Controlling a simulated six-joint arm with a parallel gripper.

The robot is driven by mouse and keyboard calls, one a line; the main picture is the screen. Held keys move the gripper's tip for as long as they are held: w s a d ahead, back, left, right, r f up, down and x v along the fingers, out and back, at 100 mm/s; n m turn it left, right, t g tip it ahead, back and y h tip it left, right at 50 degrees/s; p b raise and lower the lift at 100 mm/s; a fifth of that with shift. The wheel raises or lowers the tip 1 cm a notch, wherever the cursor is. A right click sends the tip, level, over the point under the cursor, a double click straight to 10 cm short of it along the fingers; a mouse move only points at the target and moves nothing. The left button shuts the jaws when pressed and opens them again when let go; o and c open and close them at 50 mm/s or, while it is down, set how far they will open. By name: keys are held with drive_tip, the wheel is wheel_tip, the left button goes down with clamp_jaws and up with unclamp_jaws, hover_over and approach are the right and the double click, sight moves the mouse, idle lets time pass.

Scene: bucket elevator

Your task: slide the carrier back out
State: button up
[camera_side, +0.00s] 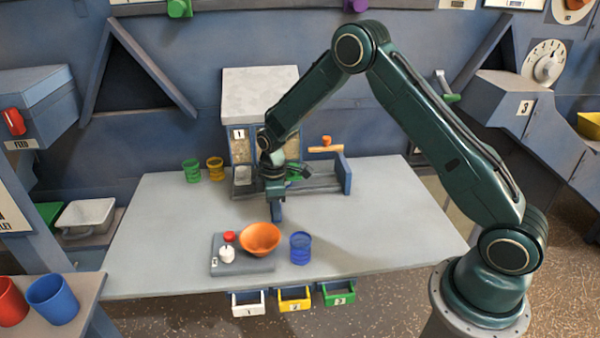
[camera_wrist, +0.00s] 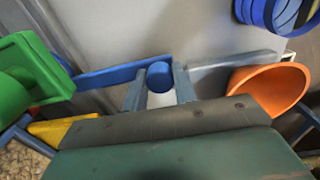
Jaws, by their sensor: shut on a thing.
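My gripper (camera_side: 277,212) is low over the grey table, in front of the elevator housing (camera_side: 261,92) marked 1. In the wrist view my gripper (camera_wrist: 159,92) has its two fingers around a short post with a round blue top (camera_wrist: 159,75). It is shut on this post, which looks like a handle; the fingers hide most of it. I cannot clearly tell the carrier's outline. A dark grey track (camera_side: 318,182) runs right from the housing to a blue end plate (camera_side: 345,174). A green piece (camera_side: 298,172) lies on the track, partly behind my wrist.
Green (camera_side: 191,171) and yellow (camera_side: 215,168) cups stand back left. The table's right side is clear.

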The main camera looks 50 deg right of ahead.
drive_tip(key=shift+s+d, duration=5.05)
drive_tip(key=shift+s, duration=0.05)
drive_tip(key=shift+d, duration=0.1)
drive_tip(key=o, duration=0.7)
drive_tip(key=shift+w+a, duration=0.1)
drive_tip(key=shift+a, duration=0.1)
drive_tip(key=shift+o, duration=0.2)
drive_tip(key=shift+r, duration=0.1)
drive_tip(key=shift+r, duration=2.9)
drive_tip(key=shift+r, duration=3)
drive_tip(key=shift+r, duration=0.1)
